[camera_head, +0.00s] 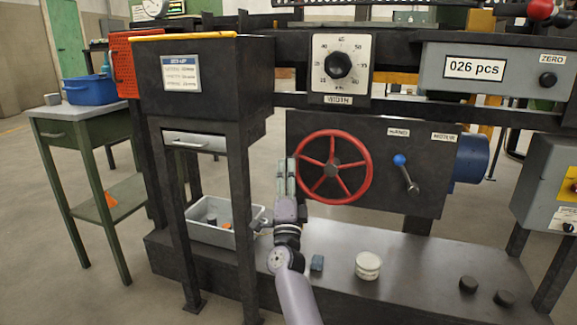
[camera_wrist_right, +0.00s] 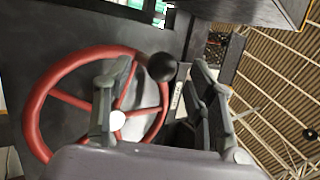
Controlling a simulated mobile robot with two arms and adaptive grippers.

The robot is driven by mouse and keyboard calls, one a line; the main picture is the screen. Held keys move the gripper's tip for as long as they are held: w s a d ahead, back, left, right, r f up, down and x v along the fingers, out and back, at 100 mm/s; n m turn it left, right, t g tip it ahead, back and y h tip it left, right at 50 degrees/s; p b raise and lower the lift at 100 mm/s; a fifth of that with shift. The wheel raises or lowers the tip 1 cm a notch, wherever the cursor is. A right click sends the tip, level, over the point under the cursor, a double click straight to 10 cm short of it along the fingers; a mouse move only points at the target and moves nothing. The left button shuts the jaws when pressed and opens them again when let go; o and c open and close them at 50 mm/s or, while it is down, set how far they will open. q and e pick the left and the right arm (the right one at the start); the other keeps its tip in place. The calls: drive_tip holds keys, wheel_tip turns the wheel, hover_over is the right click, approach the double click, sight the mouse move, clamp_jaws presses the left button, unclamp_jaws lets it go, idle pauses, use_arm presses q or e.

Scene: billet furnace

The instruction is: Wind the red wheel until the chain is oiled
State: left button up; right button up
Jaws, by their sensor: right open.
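The red wheel (camera_head: 369,176), with several spokes and a dark hub, is mounted on the dark front panel. It also shows in the right wrist view (camera_wrist_right: 37,110). My right gripper (camera_head: 287,168) points up at the wheel's left edge and is open. In the right wrist view my right gripper (camera_wrist_right: 160,85) has its fingers apart, one in front of the wheel. A black ball knob (camera_wrist_right: 161,67) shows between the fingers, near the wheel's rim; I cannot tell whether they touch it. I cannot make out a chain. My left gripper is not in view.
A blue-knobbed lever (camera_head: 405,172) sits right of the wheel, below a dial (camera_head: 338,66) and a counter box (camera_head: 489,69). A white tin (camera_head: 368,266), a small blue block (camera_head: 317,263) and black pucks (camera_head: 468,284) lie on the base. A grey bin (camera_head: 212,236) stands left.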

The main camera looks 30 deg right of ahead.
drive_tip(key=v, duration=0.8)
idle(0.7)
